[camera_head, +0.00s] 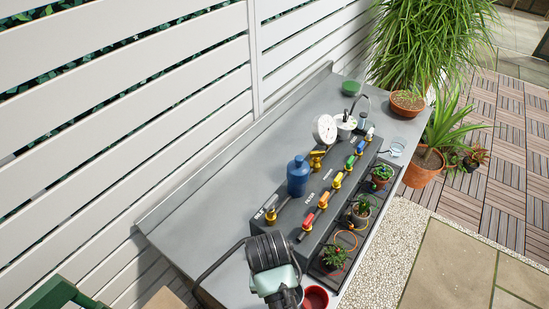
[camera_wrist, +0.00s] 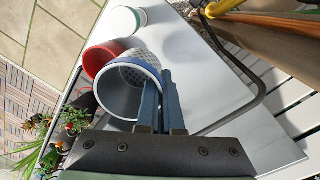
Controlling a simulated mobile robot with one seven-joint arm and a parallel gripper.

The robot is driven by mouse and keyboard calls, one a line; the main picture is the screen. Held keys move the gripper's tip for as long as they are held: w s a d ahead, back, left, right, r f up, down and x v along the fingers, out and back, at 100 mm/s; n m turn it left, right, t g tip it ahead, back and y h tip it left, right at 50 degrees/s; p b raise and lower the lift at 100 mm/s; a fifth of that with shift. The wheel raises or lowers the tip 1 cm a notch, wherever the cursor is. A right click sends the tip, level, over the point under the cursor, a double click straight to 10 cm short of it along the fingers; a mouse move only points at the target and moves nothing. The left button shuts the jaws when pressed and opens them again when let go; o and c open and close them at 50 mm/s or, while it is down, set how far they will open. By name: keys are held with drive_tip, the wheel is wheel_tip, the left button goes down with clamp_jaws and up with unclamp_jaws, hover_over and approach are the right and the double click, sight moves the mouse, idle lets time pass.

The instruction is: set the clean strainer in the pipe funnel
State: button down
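In the wrist view a strainer (camera_wrist: 124,76) with a blue-and-white rim and a perforated basket is tilted, its open mouth toward the camera. My gripper (camera_wrist: 160,100) has its two blue fingers close together at the right side of the strainer's rim, with the wall seemingly pinched between them. In the head view my wrist hides the fingers and the strainer. I cannot clearly identify the pipe funnel; a white cup-like piece (camera_head: 345,124) stands beside the round gauge at the far end of the dark valve block.
A red pot (camera_head: 315,298) stands at the bench's near end. A white-and-green cup (camera_wrist: 129,20) is beyond it in the wrist view. The valve block (camera_head: 307,213), blue bottle (camera_head: 298,176) and potted plants (camera_head: 334,256) crowd the right side. The bench's left strip is clear.

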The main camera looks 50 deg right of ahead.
drive_tip(key=f, duration=0.3)
drive_tip(key=shift+s, duration=0.25)
drive_tip(key=shift+w+f, duration=0.1)
drive_tip(key=shift+f, duration=2.25)
drive_tip(key=shift+f, duration=0.1)
drive_tip(key=c, duration=1.1)
unclamp_jaws()
drive_tip(key=shift+o, duration=0.2)
wheel_tip(320, 180, up, 12)
drive_tip(key=shift+w+a, duration=0.25)
